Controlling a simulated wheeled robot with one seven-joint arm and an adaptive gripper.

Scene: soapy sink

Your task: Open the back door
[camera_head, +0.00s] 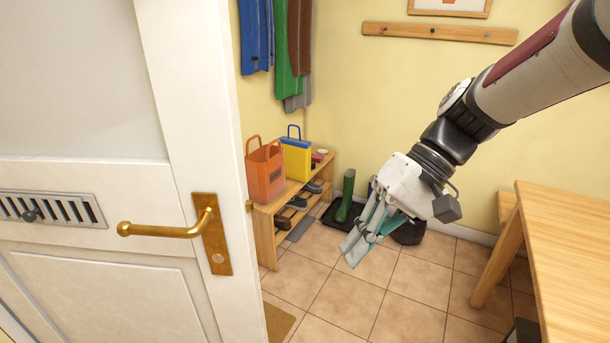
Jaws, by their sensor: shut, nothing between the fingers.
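The white door (185,110) fills the left of the view and stands ajar, with the room beyond showing past its right edge. It has a brass lever handle (160,230) on a brass plate and a grey vent grille (75,210) to the left. The handle's lever is about level. My gripper (352,258) is shut and empty, pointing down to the left. In the picture it is right of the door edge, apart from the handle and touching nothing that I can see.
A wooden shoe rack (267,240) holds an orange bag (265,175), a yellow bag (297,158) and shoes. A green boot (346,195) stands on a dark tray behind. A wooden table (575,250) is at the right. Tiled floor (400,300) is clear in the middle.

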